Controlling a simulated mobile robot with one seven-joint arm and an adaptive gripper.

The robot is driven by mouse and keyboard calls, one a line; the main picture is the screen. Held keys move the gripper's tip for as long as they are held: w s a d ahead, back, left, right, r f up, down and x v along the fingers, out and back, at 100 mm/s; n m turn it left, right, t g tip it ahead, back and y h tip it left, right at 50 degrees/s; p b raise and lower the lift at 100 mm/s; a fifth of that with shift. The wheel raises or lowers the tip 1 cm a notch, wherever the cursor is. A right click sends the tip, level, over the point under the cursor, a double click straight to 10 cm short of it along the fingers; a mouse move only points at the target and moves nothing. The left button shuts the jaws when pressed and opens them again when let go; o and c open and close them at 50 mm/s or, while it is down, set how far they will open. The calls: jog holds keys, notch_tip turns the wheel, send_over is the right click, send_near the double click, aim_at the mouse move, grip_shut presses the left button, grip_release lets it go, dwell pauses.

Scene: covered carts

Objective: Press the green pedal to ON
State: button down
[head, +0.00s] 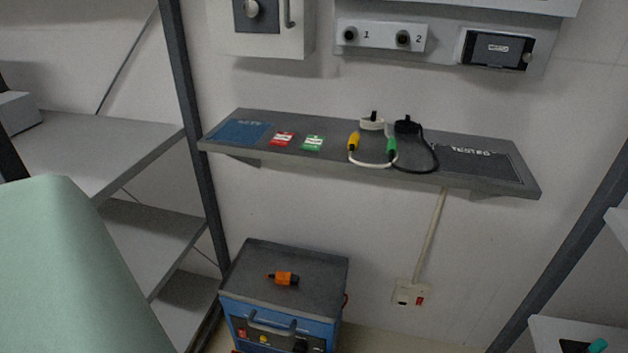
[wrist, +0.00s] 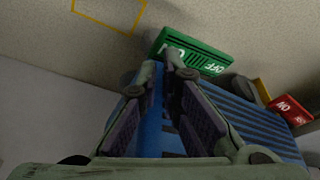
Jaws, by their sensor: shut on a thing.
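The green pedal (wrist: 195,52) shows in the wrist view at the top middle, beside a blue striped base. It has a white ON mark at its left end and OFF at its right. My gripper (wrist: 160,62) reaches up to the ON end, its two fingers close together with a narrow gap at the tips. The head view shows neither the pedal nor the gripper.
A red pedal (wrist: 290,112) stands right of the green one. A yellow outline (wrist: 108,27) marks the floor. In the head view, a blue cart (head: 315,262) bears an orange plug (head: 284,279) below a wall shelf (head: 300,157). Grey racks (head: 140,155) stand left.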

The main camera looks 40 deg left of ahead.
jog(key=shift+s+f, duration=0.25)
jog(key=shift+f, duration=0.4)
jog(key=shift+s+f, duration=0.25)
jog(key=shift+f, duration=0.45)
jog(key=shift+s+f, duration=0.25)
jog(key=shift+f, duration=0.4)
notch_tip(320, 180, up, 3)
jog(key=p, duration=0.4)
jog(key=shift+s, duration=0.1)
jog(key=shift+w+r+p, duration=0.15)
jog(key=shift+r+p, duration=0.65)
jog(key=shift+r, duration=0.05)
jog(key=shift+w+r+p, duration=0.1)
jog(key=shift+r+p, duration=0.7)
